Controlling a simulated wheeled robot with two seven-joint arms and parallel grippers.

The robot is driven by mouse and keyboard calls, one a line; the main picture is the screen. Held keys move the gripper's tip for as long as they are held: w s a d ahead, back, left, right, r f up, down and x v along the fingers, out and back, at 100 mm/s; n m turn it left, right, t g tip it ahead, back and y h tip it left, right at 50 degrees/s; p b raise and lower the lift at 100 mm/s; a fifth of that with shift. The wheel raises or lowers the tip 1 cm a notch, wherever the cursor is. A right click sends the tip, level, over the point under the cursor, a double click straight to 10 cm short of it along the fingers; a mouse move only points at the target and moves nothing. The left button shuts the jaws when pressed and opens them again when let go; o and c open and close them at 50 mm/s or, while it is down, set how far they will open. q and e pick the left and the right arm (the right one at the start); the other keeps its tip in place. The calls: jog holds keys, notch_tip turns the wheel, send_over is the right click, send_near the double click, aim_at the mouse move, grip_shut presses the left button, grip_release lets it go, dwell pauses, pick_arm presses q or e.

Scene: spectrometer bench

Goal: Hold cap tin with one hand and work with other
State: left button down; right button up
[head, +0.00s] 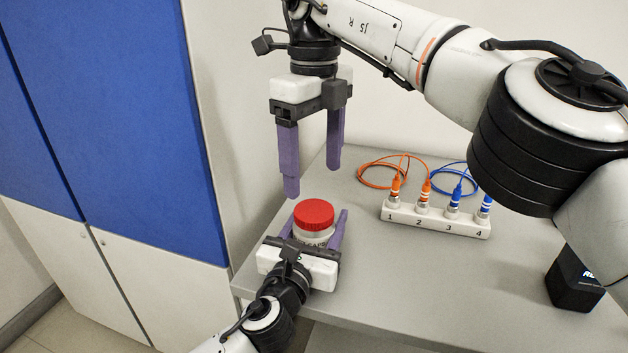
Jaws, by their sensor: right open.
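The cap tin (314,220) stands upright near the left end of the bench, with a red ribbed lid on a pale body that bears dark lettering. My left gripper (315,226) comes in low from the front, with one purple finger on each side of the tin. Whether its fingers press on the tin or leave a small gap, I cannot tell. My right gripper (312,182) points down above and behind the tin, open and empty, its fingertips clear of the lid.
A white block (436,222) with sockets numbered 1 to 4 stands right of the tin. Orange cables (375,183) and blue cables (440,186) are plugged in. A black box (572,283) stands at the right. Blue and white cabinets (160,120) stand left of the bench.

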aim_at(320, 238)
jog(key=shift+r, duration=0.3)
pick_arm(q)
jog(key=c, duration=0.6)
grip_release()
jog(key=shift+s, duration=0.1)
jog(key=v, duration=1)
jog(key=shift+s, duration=0.1)
pick_arm(e)
jog(key=shift+r, duration=0.15)
